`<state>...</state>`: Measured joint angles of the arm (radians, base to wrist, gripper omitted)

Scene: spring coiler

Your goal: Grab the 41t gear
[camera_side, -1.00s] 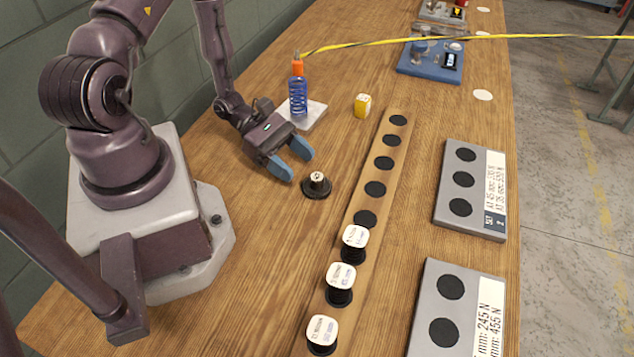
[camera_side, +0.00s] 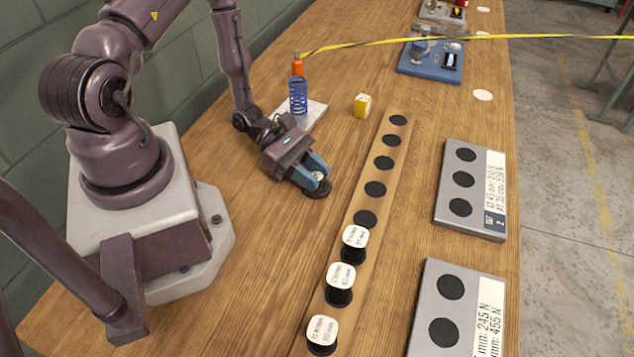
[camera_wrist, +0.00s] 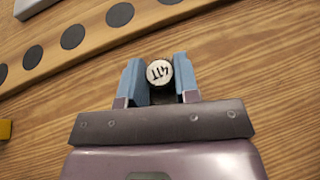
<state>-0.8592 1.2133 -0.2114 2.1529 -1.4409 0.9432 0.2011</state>
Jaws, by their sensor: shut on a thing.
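The 41t gear (camera_wrist: 159,73) is a small dark round piece with a white top marked "41T" in the wrist view. In the side view its dark flange (camera_side: 318,193) shows on the wooden table, below the fingers. My gripper (camera_side: 319,180) has its blue fingers down around the gear's white-topped hub, shut on it. In the wrist view the fingers of my gripper (camera_wrist: 160,78) stand on either side of the white top. The fingers hide part of the gear in the side view.
A wooden strip (camera_side: 345,240) with black round spots and several white-labelled black spools lies to the right. Two grey slabs (camera_side: 440,213) with black spots lie beyond it. A blue spring (camera_side: 298,98) stands on a pale plate behind the gripper. A yellow cube (camera_side: 362,105) sits nearby.

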